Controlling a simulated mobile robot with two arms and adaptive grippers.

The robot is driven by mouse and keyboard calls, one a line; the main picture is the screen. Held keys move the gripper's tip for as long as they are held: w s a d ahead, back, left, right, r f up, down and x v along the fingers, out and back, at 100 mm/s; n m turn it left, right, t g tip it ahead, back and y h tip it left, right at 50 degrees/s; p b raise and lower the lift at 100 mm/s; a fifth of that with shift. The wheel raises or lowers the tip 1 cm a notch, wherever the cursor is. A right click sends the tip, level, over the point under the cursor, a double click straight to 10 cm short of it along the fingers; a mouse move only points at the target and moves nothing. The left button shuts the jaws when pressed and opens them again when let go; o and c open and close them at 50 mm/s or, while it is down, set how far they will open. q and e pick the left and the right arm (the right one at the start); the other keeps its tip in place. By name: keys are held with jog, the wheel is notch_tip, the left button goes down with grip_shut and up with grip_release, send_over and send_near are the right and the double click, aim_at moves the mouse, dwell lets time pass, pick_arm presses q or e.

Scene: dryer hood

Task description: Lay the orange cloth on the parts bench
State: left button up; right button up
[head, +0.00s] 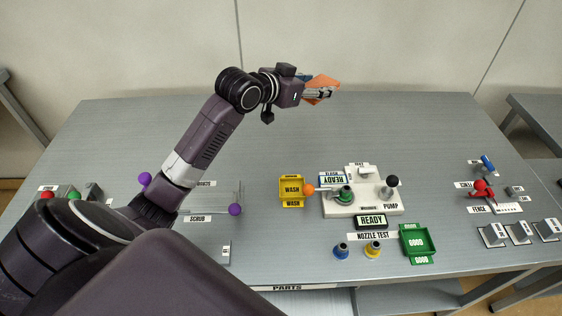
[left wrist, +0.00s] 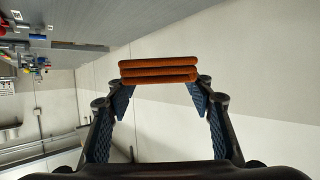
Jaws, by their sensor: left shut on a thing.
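My left gripper (head: 318,92) is raised above the back edge of the grey bench (head: 130,125). It is shut on the orange cloth (head: 323,82), which shows partly behind the fingers in the head view. In the left wrist view the cloth (left wrist: 158,71) is folded in several layers and sits between the two blue-padded fingertips (left wrist: 160,92). The bench carries a PARTS label (head: 287,288) on its front edge. My right gripper is not in view.
A yellow WASH tray (head: 291,190), a white PUMP panel (head: 363,198) and a green GOOD tray (head: 417,243) stand on the bench. Blue and yellow nozzles (head: 356,250) stand in front. Red FENCE fixtures (head: 481,188) are at right. The bench's back strip is clear.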

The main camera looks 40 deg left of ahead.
pick_arm(q)
jog(key=shift+w+a+r+y, duration=0.2)
jog(key=shift+w+y, duration=0.1)
jog(key=shift+w, duration=0.1)
send_over(310, 144)
notch_tip(310, 144, down, 15)
jog(key=shift+r, duration=0.15)
notch_tip(310, 144, down, 5)
jog(key=shift+r, duration=0.15)
jog(key=shift+f, duration=0.2)
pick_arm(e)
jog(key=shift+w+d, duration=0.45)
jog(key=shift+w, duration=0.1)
pick_arm(q)
jog(key=shift+f, duration=0.15)
jog(key=o, duration=1)
jog(key=shift+o, duration=0.2)
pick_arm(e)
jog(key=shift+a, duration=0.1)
